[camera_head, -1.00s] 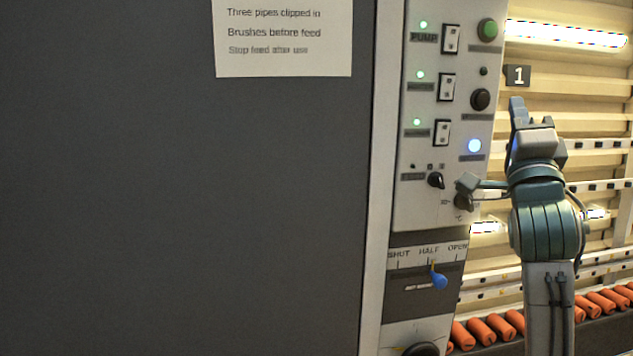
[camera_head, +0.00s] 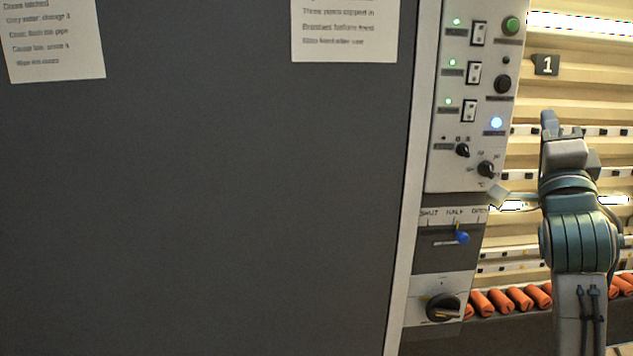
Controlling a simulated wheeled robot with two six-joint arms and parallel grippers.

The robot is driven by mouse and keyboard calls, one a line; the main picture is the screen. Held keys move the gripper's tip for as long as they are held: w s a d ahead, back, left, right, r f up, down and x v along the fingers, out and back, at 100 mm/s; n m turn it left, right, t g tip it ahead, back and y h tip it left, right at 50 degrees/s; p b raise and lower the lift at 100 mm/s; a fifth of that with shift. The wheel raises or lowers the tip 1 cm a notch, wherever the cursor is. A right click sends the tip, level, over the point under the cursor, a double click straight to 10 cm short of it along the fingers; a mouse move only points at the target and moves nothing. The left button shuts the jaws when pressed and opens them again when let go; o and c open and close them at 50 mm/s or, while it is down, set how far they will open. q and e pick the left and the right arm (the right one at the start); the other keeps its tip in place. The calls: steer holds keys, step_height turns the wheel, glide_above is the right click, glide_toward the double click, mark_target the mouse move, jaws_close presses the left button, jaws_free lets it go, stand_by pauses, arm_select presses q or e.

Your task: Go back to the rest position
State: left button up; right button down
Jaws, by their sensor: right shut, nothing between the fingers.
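My right gripper (camera_head: 549,124) points up at the right of the head view, in front of the cream slatted wall and to the right of the control panel. It is shut and holds nothing; its arm comes up from the bottom right edge. It stands apart from the panel's knobs. The control panel (camera_head: 440,170) has three lit green lamps, several rocker switches, a green button (camera_head: 511,25) and a lit blue-white lamp (camera_head: 496,123). Below, the blue-tipped lever (camera_head: 461,237) stands near the HALF mark. My left gripper does not show.
A large dark grey panel (camera_head: 220,200) fills the left, with two paper notices (camera_head: 52,38) at its top. A big black rotary knob (camera_head: 442,307) sits low on the control panel. Orange rollers (camera_head: 505,299) run along the lower right. A number 1 plate (camera_head: 546,65) hangs above my gripper.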

steer(key=s+a+f+n+g+y, duration=0.2)
steer(key=f+n+g, duration=0.3)
steer(key=f, duration=1.4)
steer(key=s+a+f+n+g+y, duration=0.15)
steer(key=f+n+g, duration=0.35)
steer(key=f, duration=1.3)
steer(key=s+a+f+n+g+y, duration=0.2)
steer(key=s+f+n+g, duration=0.25)
steer(key=s+f, duration=0.85)
steer(key=s+a+f+n+g+y, duration=0.1)
steer(key=s+a+f+n+g, duration=0.4)
steer(key=s+f, duration=0.75)
steer(key=s+d+f+g, duration=0.1)
steer(key=d+f, duration=0.2)
steer(key=f, duration=1.1)
steer(key=s+d+f+g, duration=0.1)
steer(key=d+f, duration=0.1)
steer(key=f, duration=1.3)
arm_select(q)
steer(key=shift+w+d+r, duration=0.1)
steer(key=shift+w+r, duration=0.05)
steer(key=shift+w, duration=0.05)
arm_select(e)
steer(key=s+d+f+m+g, duration=0.1)
steer(key=s+f, duration=1.6)
steer(key=f, duration=0.2)
steer(key=shift+s+d, duration=0.15)
steer(key=shift+s, duration=0.25)
